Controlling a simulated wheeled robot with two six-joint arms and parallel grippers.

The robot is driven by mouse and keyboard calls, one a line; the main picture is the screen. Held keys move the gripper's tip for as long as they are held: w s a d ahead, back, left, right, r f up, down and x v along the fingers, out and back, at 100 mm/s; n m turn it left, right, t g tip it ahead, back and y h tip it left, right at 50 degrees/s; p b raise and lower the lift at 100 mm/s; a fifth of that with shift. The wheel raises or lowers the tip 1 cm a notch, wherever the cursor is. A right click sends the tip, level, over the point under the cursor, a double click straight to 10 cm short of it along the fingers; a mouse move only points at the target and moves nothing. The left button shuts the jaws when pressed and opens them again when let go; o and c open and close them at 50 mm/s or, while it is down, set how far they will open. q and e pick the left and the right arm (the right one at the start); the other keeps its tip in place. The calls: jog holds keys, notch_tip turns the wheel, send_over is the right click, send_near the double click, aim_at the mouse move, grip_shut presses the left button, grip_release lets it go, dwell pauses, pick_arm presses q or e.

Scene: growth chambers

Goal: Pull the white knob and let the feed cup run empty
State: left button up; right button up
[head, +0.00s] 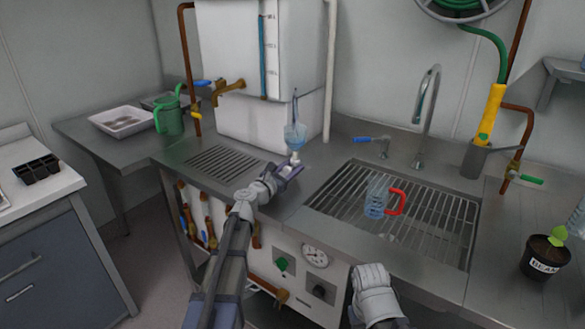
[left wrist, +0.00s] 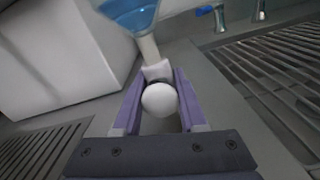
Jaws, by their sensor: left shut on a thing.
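The feed cup (head: 296,137) is a small clear cup with blue liquid, hanging in front of the white tank. Its lower part also shows at the top of the left wrist view (left wrist: 133,12). The white knob (left wrist: 160,99) sits below the cup's white stem, between the purple fingers of my left gripper (head: 290,170). The left gripper is shut on the knob. My right gripper (head: 372,278) is at the bottom of the head view, low in front of the counter; its fingers cannot be made out.
A clear jug with a red handle (head: 376,197) stands on the sink grate (head: 440,215). A green watering can (head: 170,118) and a white tray (head: 121,122) are at the left. A potted plant (head: 543,257) stands at the right. A slatted drain (head: 225,164) lies left of the cup.

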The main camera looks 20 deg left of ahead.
pick_arm(q)
grip_shut()
dwell(0.4)
jog(key=shift+v, duration=1.15)
jog(key=shift+d, duration=0.1)
jog(key=o, duration=0.9)
grip_release()
jog(key=shift+o, duration=0.2)
